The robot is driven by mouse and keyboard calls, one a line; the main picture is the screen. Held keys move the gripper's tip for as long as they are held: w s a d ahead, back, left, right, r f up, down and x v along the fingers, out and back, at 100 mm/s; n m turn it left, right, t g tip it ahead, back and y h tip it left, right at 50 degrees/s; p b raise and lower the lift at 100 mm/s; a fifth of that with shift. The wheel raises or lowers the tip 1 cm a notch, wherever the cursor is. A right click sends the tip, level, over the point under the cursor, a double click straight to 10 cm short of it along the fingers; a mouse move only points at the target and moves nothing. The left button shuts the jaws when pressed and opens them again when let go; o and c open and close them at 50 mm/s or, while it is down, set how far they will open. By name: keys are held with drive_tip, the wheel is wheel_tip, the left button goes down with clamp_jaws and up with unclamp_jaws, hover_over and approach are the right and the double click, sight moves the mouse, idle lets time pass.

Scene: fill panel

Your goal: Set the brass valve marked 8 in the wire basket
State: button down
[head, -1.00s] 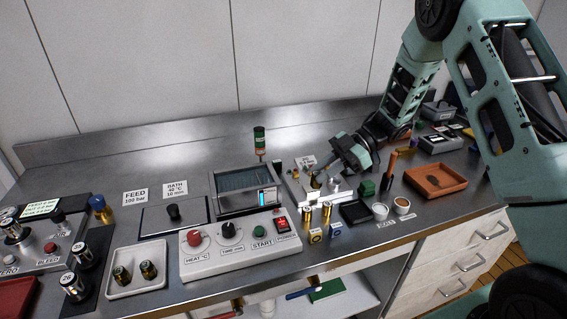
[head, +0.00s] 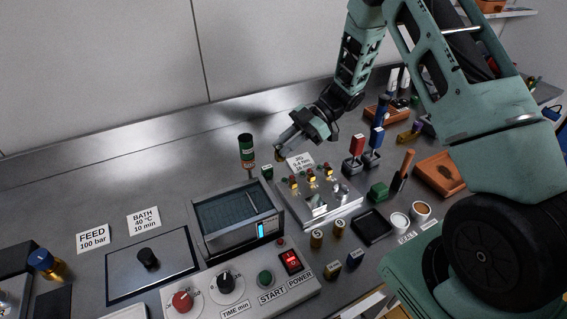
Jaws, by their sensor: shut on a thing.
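My gripper (head: 284,149) is shut on a small brass piece (head: 279,156), raised behind the jig. Most of the piece is hidden by the fingers, and no mark is readable on it. The bath (head: 279,215) is left of and in front of the gripper. A dark mesh that looks like the wire basket (head: 236,208) fills its top. Two brass valves stand in front of the jig: one marked 5 (head: 317,238), the other (head: 340,229) with a digit I cannot read surely.
The jig (head: 345,197) holds several small red-and-yellow-topped parts. A control box (head: 240,297) is in front. The steel bench at the back left is clear.

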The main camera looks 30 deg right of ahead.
drive_tip(key=shift+f+p, duration=0.55)
drive_tip(key=shift+f, duration=2.55)
drive_tip(key=shift+f, duration=0.2)
drive_tip(key=c, duration=1.5)
unclamp_jaws()
drive_tip(key=shift+r, duration=0.15)
